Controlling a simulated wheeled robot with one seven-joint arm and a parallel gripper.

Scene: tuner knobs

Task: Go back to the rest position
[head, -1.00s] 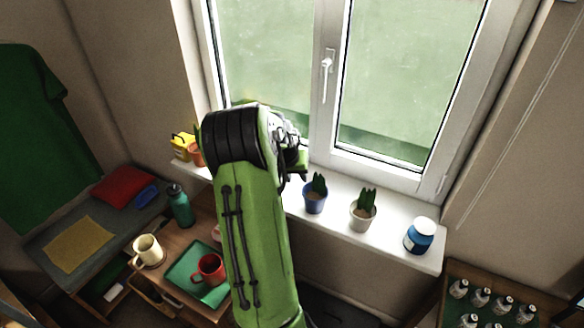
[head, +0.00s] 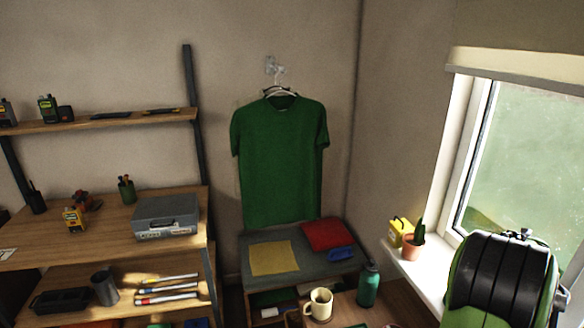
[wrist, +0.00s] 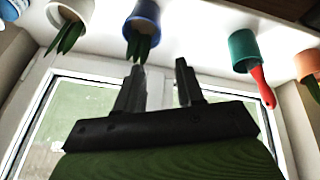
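My gripper (wrist: 159,72) shows in the wrist view with its two dark fingers apart and nothing between them. It is in front of the window, near the sill. A blue pot with a green plant (wrist: 143,22) is just beyond the fingers, apart from them as far as I can tell. A white pot with a plant (wrist: 70,22) is to its left, and a green cup with a red-handled thing in it (wrist: 244,52) is to the right. In the head view my green and black arm fills the lower right corner; the gripper itself is outside that view.
The sill (head: 424,272) holds a terracotta pot (head: 412,248) and a yellow item (head: 398,228). A teal bottle (head: 369,286) and cream mug (head: 319,304) stand below. A green shirt (head: 281,160) hangs on the wall. A grey box (head: 166,216) sits on the left shelves.

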